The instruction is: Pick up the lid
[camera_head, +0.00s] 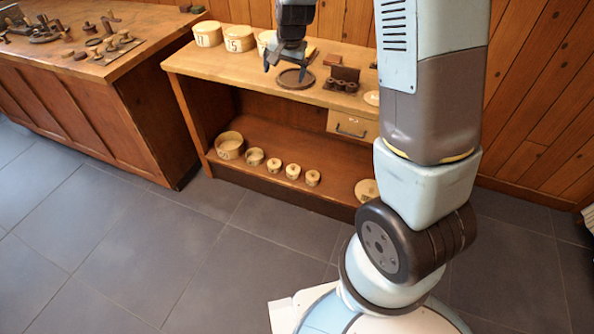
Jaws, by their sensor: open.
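My gripper (286,71) hangs open and empty above the bench top, fingers pointing down. Just below it lies a dark round flat disc (293,83) with a raised rim; I cannot tell if it touches the fingers. Two pale round discs look like lids: a pale disc (371,98) on the bench top, partly hidden behind my arm, and a cream disc (366,191) at the right of the lower shelf, also partly hidden. I cannot tell which one is the lid. An open cream tub (230,145) stands on the lower shelf at the left.
Several cream canisters, such as one marked 5 (239,38), stand at the back of the bench top (205,69). A dark wooden holder (342,83) stands right of the disc. Smaller lidded tubs (292,171) line the lower shelf. A wooden counter (110,60) holds turned pieces.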

